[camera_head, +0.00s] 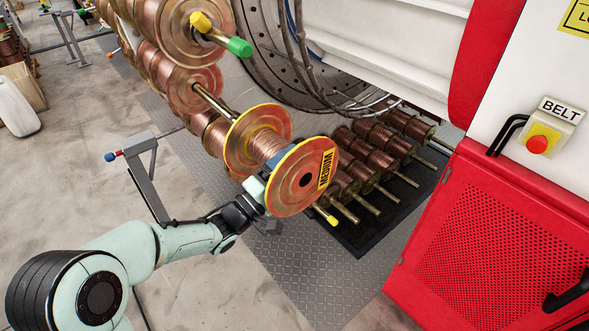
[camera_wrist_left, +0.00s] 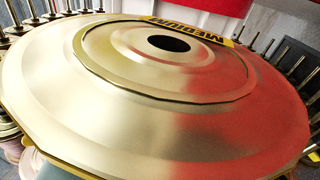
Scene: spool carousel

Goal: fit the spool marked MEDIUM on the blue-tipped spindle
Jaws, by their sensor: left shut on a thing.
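The spool marked MEDIUM (camera_head: 293,183) is copper-wound with yellow-rimmed flanges, tilted in the middle of the head view. My left gripper (camera_head: 262,190) is shut on it from the lower left, and its fingertips are partly hidden by the front flange. The marked flange fills the left wrist view (camera_wrist_left: 140,110), with a dark, empty-looking centre hole. A bare metal spindle (camera_head: 213,102) runs from the carousel towards the spool's back flange. A blue patch (camera_head: 279,157) shows between the flanges; I cannot tell whether it is the spindle's tip or a finger. My right gripper is not in view.
Green-tipped (camera_head: 239,47) and yellow-tipped (camera_head: 326,216) spindles stick out nearby. Full copper spools (camera_head: 190,85) crowd the carousel's left. More spools on rods (camera_head: 370,155) lie below right. A grey stand (camera_head: 150,185) is close to my left arm. A red cabinet (camera_head: 450,240) bounds the right.

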